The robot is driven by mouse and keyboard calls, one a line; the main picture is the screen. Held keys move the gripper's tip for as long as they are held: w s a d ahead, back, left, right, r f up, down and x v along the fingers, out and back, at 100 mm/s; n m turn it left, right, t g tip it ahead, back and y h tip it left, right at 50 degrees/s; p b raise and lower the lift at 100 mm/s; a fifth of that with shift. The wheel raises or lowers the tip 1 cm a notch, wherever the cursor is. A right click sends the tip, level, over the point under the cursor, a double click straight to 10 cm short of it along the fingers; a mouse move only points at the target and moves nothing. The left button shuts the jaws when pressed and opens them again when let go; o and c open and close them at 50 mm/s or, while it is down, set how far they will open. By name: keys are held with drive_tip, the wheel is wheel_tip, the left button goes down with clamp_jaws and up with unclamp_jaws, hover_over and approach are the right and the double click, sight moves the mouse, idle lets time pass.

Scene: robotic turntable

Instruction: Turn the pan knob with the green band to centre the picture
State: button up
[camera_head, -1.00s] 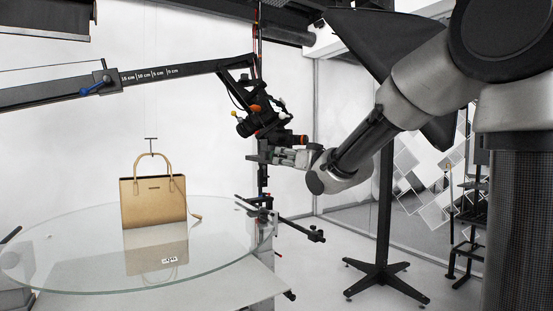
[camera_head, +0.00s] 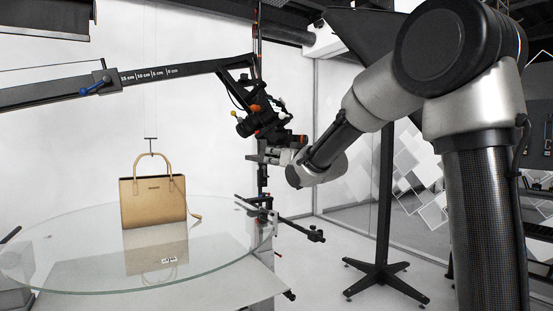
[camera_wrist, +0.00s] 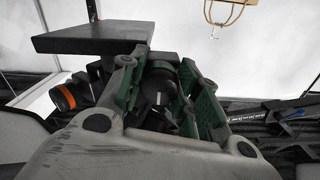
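The camera head (camera_head: 262,120) hangs at the end of the boom, with small orange, yellow and white knobs on it. My gripper (camera_head: 258,157) is just below it. In the wrist view the fingers of my gripper (camera_wrist: 163,62) stand apart, with dark green pads. A dark round part (camera_wrist: 160,82) of the head lies between them; gaps or contact are unclear. I cannot make out the knob's green band apart from the green pads. An orange-banded knob (camera_wrist: 62,98) is left of the fingers. A tan handbag (camera_head: 153,202) stands on the glass turntable (camera_head: 75,275).
The boom (camera_head: 150,76) with a centimetre scale comes in from the left. A black flat plate (camera_wrist: 95,38) is close to the left finger in the wrist view. A dark stand (camera_head: 385,220) is behind my arm. The floor at front right is clear.

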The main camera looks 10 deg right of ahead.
drive_tip(key=shift+c, duration=1)
drive_tip(key=shift+n, duration=0.3)
drive_tip(key=shift+n, duration=3.2)
drive_tip(key=shift+d, duration=0.1)
drive_tip(key=o, duration=1)
